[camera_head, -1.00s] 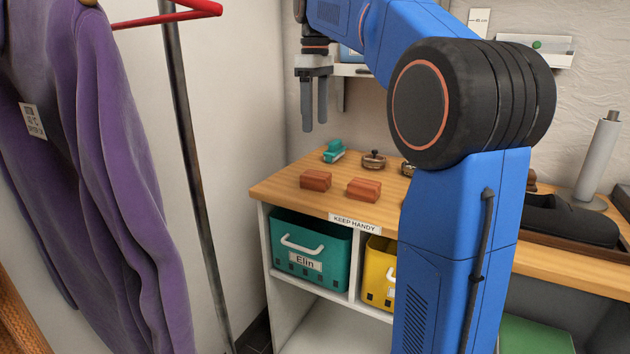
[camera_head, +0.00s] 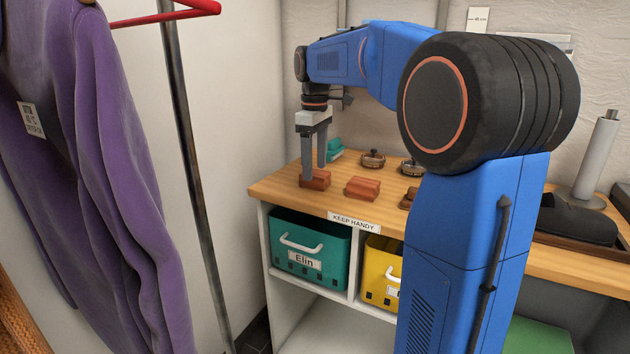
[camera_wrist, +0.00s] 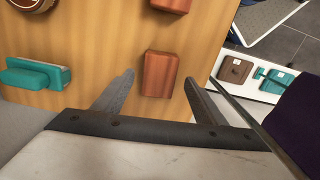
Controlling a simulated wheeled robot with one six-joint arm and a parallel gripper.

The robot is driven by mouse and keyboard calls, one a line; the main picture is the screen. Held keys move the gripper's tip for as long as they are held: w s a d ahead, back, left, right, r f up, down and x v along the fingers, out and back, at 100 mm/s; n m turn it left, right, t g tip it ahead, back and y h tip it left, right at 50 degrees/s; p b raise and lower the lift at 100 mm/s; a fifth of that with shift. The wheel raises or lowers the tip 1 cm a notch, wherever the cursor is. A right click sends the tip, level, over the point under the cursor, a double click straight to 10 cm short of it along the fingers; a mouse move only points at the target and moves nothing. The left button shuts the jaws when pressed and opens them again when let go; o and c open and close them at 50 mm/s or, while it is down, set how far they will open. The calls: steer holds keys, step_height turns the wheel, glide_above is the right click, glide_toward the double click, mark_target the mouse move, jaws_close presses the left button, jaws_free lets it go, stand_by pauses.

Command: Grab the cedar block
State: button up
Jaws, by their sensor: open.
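Two reddish-brown wooden blocks sit on the wooden counter top (camera_head: 283,188). The left block (camera_head: 319,181) is partly hidden by my gripper (camera_head: 314,172), which points down over it with its fingers apart. The right block (camera_head: 362,188) lies a short way to its right. In the wrist view one block (camera_wrist: 158,74) lies between and just beyond the fingertips of my gripper (camera_wrist: 161,86), which are open and empty. The other block (camera_wrist: 172,4) is cut off at the top edge. I cannot tell which block is cedar.
A teal item (camera_head: 334,150) and round brown-and-metal items (camera_head: 373,158) stand behind the blocks. A teal bin (camera_head: 310,253) and a yellow bin (camera_head: 379,272) are below the counter. A purple garment (camera_head: 95,190) hangs from a rack at left.

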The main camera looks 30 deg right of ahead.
mark_target(315, 173)
steer(key=shift+f, duration=1.65)
steer(key=c, duration=1.1)
steer(key=shift+r, duration=0.1)
steer(key=shift+c, duration=0.2)
